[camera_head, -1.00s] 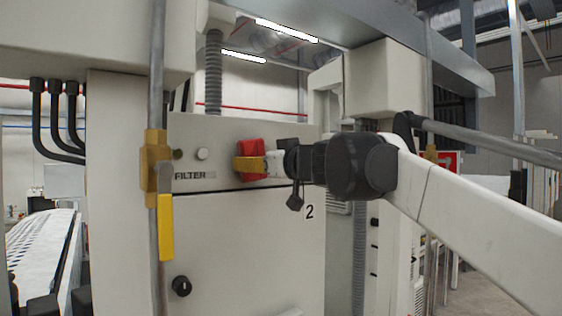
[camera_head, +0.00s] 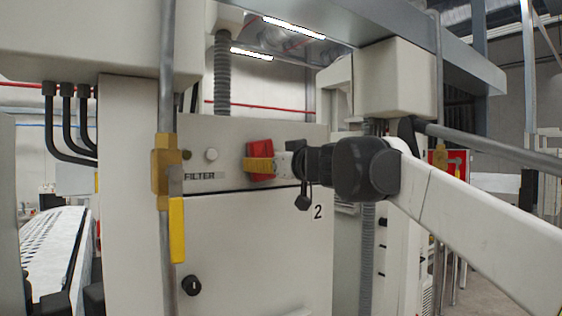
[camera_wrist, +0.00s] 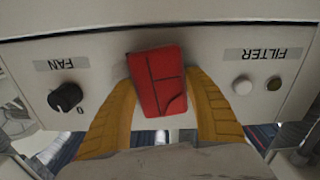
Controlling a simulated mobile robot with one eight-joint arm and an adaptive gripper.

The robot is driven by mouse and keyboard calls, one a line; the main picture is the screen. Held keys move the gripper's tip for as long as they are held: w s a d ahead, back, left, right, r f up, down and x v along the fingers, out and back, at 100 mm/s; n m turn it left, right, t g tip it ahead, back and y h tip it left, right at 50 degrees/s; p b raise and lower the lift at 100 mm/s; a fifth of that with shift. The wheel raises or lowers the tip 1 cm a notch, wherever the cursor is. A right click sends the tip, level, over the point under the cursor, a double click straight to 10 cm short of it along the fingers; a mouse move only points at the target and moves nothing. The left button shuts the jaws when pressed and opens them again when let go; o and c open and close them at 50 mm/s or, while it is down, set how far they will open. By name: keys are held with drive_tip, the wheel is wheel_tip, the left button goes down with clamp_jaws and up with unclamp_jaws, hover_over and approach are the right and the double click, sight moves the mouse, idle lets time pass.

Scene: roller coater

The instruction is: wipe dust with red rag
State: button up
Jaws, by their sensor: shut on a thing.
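The red rag (camera_head: 260,150) is a folded red block held in front of the white cabinet's upper panel. It also shows in the wrist view (camera_wrist: 157,80). My gripper (camera_head: 262,165) has yellow fingers. They stand on either side of the rag in the wrist view (camera_wrist: 160,100) and are shut on it. The rag is close to the panel, but I cannot tell whether it touches. No dust is clearly visible on the panel.
The cabinet panel carries a FILTER label (camera_wrist: 265,54), buttons (camera_wrist: 242,85) and a black FAN knob (camera_wrist: 65,97). A vertical pipe with a yellow-handled valve (camera_head: 177,228) stands left of my gripper. A grey rail (camera_head: 490,146) runs behind my arm at the right.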

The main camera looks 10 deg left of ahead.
sight(261, 149)
drive_tip(key=shift+w+d+p, duration=1.15)
drive_tip(key=shift+w+d, duration=0.95)
drive_tip(key=shift+w, duration=0.5)
drive_tip(key=shift+s+a+b, duration=0.2)
drive_tip(key=shift+s+a, duration=1.1)
drive_tip(key=shift+s, duration=0.25)
drive_tip(key=shift+s+a+b, duration=0.2)
drive_tip(key=shift+s+a, duration=1.05)
drive_tip(key=shift+s, duration=0.3)
drive_tip(key=shift+w+d+r+p, duration=0.15)
drive_tip(key=shift+w+r+p, duration=0.05)
drive_tip(key=shift+r+p, duration=1.05)
drive_tip(key=shift+r, duration=0.35)
drive_tip(key=shift+w+d+f+p, duration=0.1)
drive_tip(key=shift+w+d+p, duration=0.25)
drive_tip(key=shift+w+d, duration=0.8)
drive_tip(key=shift+w+d+f+p, duration=0.1)
drive_tip(key=shift+w+d+p, duration=0.2)
drive_tip(key=shift+w+d, duration=0.8)
drive_tip(key=shift+w, duration=0.4)
drive_tip(key=shift+s+a+r, duration=0.1)
drive_tip(key=shift+s+a, duration=1.1)
drive_tip(key=shift+s, duration=0.2)
drive_tip(key=shift+s+a+r, duration=0.1)
drive_tip(key=shift+s+a, duration=1.1)
drive_tip(key=shift+s, duration=0.2)
drive_tip(key=shift+d+f, duration=0.1)
drive_tip(key=shift+d, duration=0.05)
